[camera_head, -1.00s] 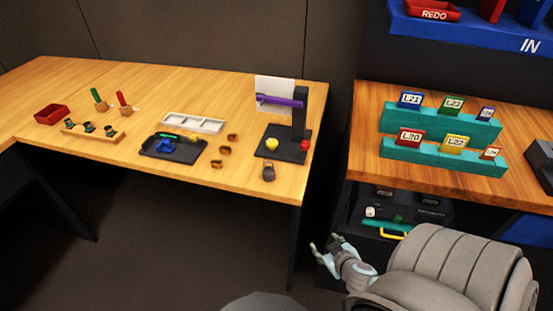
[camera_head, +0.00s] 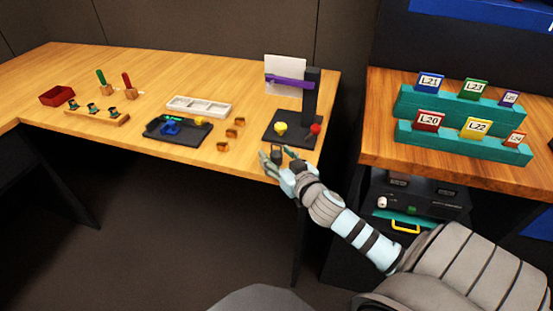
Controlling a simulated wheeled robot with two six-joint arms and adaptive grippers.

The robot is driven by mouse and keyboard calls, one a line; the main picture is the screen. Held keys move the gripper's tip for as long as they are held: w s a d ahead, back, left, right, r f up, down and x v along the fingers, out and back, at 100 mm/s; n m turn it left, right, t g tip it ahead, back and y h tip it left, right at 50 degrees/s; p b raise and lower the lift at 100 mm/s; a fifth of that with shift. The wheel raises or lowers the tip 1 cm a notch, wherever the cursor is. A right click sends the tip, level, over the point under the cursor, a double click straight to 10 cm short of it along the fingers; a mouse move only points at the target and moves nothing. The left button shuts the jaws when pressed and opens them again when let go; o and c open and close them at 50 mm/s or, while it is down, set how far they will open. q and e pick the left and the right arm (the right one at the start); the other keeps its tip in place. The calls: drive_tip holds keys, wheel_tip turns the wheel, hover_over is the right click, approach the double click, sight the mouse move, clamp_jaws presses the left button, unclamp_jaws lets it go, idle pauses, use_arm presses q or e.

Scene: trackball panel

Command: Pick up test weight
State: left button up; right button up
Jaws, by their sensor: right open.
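The test weight (camera_head: 277,151), a small dark piece with a loop-like top, stands near the front edge of the wooden table, in front of the black stand. My right gripper (camera_head: 275,163) is at the table's front edge, right by the weight. Its fingers are open and partly hide the weight's lower part. I cannot tell whether they touch it. My left gripper is not in view.
A black stand (camera_head: 311,98) with a purple bar, a yellow piece and a red knob is just behind. Small orange-brown blocks (camera_head: 232,133), a black tray (camera_head: 164,138) and a white compartment tray (camera_head: 187,107) lie left. A card rack (camera_head: 412,103) stands on the right-hand table.

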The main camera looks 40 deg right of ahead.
drive_tip(key=shift+w+f, duration=0.1)
drive_tip(key=shift+w, duration=0.3)
drive_tip(key=shift+s, duration=0.1)
clamp_jaws()
wheel_tip(320, 180, up, 10)
drive_tip(key=p, duration=0.4)
drive_tip(key=shift+d+f, duration=0.1)
drive_tip(key=shift+f, duration=0.15)
drive_tip(key=shift+r, duration=0.35)
